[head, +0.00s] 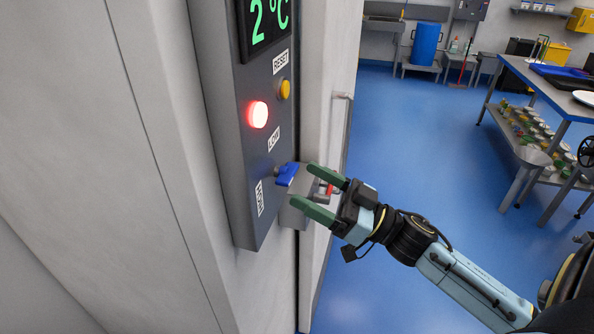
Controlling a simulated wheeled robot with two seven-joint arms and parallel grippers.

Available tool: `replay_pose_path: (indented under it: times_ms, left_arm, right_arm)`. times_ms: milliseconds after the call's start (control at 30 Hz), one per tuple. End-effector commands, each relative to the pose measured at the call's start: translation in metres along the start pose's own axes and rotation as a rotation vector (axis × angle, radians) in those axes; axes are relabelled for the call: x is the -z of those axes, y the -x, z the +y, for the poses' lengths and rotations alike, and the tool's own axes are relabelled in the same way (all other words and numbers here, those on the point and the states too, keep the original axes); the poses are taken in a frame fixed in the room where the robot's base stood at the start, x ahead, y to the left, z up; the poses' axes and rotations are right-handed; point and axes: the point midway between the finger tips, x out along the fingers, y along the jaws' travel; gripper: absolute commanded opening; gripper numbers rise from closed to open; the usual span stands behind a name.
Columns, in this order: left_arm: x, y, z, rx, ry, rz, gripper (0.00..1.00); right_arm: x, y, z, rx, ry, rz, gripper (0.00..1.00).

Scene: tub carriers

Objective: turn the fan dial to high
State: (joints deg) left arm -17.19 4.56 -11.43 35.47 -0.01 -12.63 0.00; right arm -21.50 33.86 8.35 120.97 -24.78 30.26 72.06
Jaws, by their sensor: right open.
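The grey control panel (238,130) is mounted on the pale wall at the left. The blue dial (287,174) sticks out from its lower part, below the LOW label (273,139) and to the right of a lower label (259,198) too small to read surely. My right gripper (301,185) is open, its two green fingers pointing left toward the dial. One fingertip is above and right of the dial, the other below it. I cannot tell whether either touches it. My left gripper is out of view.
The panel also has a green temperature display (267,20), a yellow RESET button (285,90) and a lit red lamp (258,114). A door handle (342,125) and a grey latch box (293,214) are close by.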

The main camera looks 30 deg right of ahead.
Motion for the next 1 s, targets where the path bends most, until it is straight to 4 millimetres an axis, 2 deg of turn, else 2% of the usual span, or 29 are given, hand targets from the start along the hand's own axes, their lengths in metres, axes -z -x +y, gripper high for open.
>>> replay_pose_path:
  times_ms: [100, 233, 633, 900, 1000]
  left_arm:
    - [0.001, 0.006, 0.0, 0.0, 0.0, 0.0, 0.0]
    - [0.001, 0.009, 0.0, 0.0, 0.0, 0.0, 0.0]
    - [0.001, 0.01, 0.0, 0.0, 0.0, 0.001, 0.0]
    - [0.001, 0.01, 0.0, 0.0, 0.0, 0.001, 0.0]
    - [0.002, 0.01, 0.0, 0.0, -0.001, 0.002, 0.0]
  right_arm:
    - [0.002, -0.018, 0.0, 0.0, 0.001, 0.003, 0.83]
    - [0.001, -0.03, 0.0, 0.0, 0.0, 0.002, 0.83]
    - [-0.001, -0.036, 0.0, -0.001, 0.0, 0.0, 0.83]
    - [0.0, -0.035, 0.0, -0.001, 0.0, 0.0, 0.48]
    - [0.0, -0.035, 0.0, 0.0, 0.0, 0.0, 0.38]
